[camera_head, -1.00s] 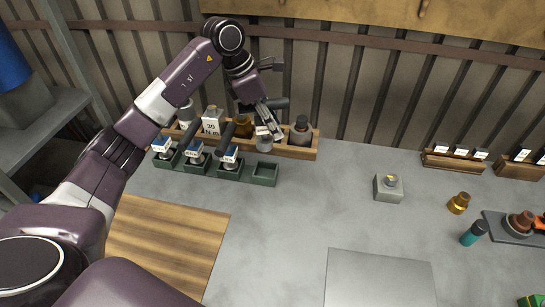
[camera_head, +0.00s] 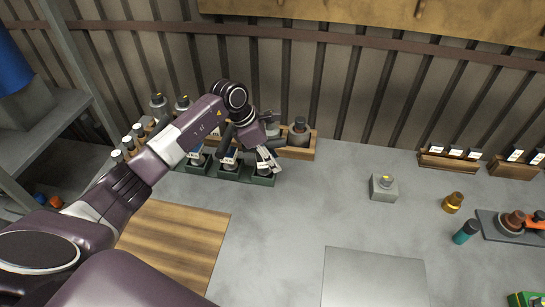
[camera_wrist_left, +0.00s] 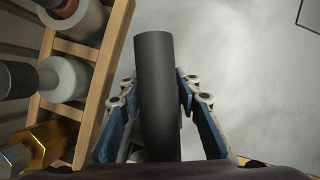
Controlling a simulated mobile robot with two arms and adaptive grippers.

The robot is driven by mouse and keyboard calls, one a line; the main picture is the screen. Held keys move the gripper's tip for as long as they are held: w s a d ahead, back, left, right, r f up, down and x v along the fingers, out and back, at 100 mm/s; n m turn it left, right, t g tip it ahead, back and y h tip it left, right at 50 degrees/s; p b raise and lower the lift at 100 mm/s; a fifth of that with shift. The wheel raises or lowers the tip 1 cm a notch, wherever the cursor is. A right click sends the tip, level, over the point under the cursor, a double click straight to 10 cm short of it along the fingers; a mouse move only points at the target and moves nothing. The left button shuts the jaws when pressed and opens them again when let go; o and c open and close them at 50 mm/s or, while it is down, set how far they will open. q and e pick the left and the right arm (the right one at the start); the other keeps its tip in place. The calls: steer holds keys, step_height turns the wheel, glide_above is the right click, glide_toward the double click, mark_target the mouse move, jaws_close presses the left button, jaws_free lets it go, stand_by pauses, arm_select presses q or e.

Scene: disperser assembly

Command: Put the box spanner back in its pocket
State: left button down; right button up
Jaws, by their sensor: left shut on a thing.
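My left gripper (camera_head: 266,162) is shut on a dark cylindrical handle, which I take to be the box spanner (camera_wrist_left: 154,85); it stands between the two fingers in the left wrist view. In the head view the gripper is over the rightmost pocket (camera_head: 263,181) of the green pocket row, and it hides most of that pocket. The spanner's lower end is hidden, so I cannot tell whether it is inside the pocket or above it. My right gripper is not in view.
Labelled tools fill the other green pockets, partly behind my left arm. A grey block (camera_head: 383,190) sits to the right. The table centre is clear.

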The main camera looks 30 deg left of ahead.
arm_select(q)
steer(key=c, duration=1.4)
jaws_free()
steer(key=shift+c, duration=0.2)
steer(key=shift+r, duration=0.2)
steer(key=b+v, duration=0.2)
steer(key=v, duration=0.8)
steer(key=shift+s+a+r+b, duration=0.1)
steer(key=shift+a+r+b, duration=0.05)
steer(key=shift+r+b, duration=0.2)
steer(key=shift+s+a+r, duration=0.15)
steer(key=shift+r, duration=0.3)
